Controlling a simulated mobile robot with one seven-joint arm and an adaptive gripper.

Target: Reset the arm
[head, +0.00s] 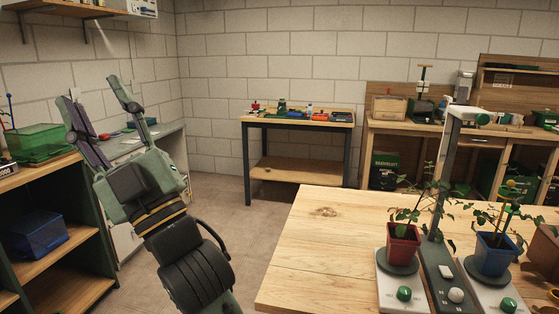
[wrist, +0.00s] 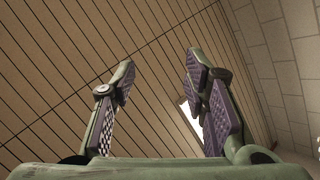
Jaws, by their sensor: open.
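My gripper (head: 97,95) is raised at the left of the head view, its two fingers spread apart and pointing up. It is open and empty. The wrist view shows the same two fingers of my gripper (wrist: 155,95) wide apart with nothing between them, facing a slatted ceiling (wrist: 130,35). My arm rises from the bottom of the head view, left of the wooden table (head: 318,240), and is apart from it.
A red pot (head: 403,246) and a blue pot (head: 493,256) with seedlings stand on white-grey bases at the table's right. A lamp post (head: 437,195) stands between them. Shelves with a green bin (head: 42,142) are left, near my gripper. A small bench (head: 300,120) stands behind.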

